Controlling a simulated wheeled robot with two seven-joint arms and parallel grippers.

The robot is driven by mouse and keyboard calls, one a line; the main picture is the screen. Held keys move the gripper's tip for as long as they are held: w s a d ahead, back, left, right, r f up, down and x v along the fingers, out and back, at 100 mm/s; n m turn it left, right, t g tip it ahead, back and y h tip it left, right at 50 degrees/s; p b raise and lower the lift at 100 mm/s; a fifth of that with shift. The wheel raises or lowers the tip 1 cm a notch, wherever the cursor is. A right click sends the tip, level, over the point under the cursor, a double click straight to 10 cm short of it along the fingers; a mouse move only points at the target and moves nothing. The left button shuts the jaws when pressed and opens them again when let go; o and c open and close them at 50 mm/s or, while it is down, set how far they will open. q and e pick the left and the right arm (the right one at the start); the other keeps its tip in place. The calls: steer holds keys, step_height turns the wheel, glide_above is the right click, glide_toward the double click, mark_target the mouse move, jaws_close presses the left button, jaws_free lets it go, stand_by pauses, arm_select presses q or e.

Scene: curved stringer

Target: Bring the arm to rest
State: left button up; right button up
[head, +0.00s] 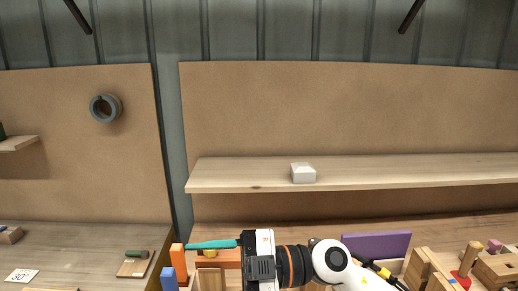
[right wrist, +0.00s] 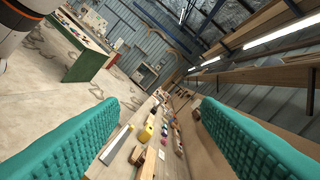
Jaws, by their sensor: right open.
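My right arm reaches in along the bottom of the head view, over the workbench (head: 300,228). Its right gripper (head: 190,245) points to the left, and one teal finger shows from the side. In the right wrist view both ribbed teal fingers of this gripper (right wrist: 160,108) are wide apart with nothing held between them. My left gripper is in neither view.
A shelf (head: 400,176) with a small white block (head: 303,173) runs above the bench. Orange (head: 177,255) and blue (head: 169,279) blocks stand near the finger. The air above the arm is clear.

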steer(key=w+d+m+t+h, duration=0.35)
steer(key=d+m+t, duration=0.25)
steer(key=m+t, duration=0.45)
steer(key=w+d+m+t+h, duration=0.2)
steer(key=w+d+m+t, duration=0.35)
steer(key=m+t, duration=0.55)
steer(key=s+d+f+m+g+h, duration=0.1)
steer(key=d+f+m+h, duration=0.2)
steer(key=d+f+h, duration=0.4)
steer(key=s+d+f+m+g+h, duration=0.1)
steer(key=d+f+m+h, duration=0.3)
steer(key=f, duration=0.5)
steer(key=s+d+f+n+g+h, duration=0.1)
steer(key=s+d+f+g, duration=0.2)
steer(key=s+f+g, duration=0.55)
steer(key=s+d+f+n+g+h, duration=0.1)
steer(key=s+d+f+g, duration=0.25)
steer(key=s+f, duration=0.9)
step_height(320, 180, down, 24)
steer(key=s+g+b, duration=0.1)
steer(key=s+g, duration=0.1)
steer(key=s, duration=0.1)
steer(key=s+d+f+g+b, duration=0.1)
steer(key=s+d+f, duration=0.1)
steer(key=s+f, duration=1.4)
steer(key=shift+s+d+f, duration=0.2)
steer(key=shift+s+f, duration=0.15)
steer(key=shift+f, duration=0.6)
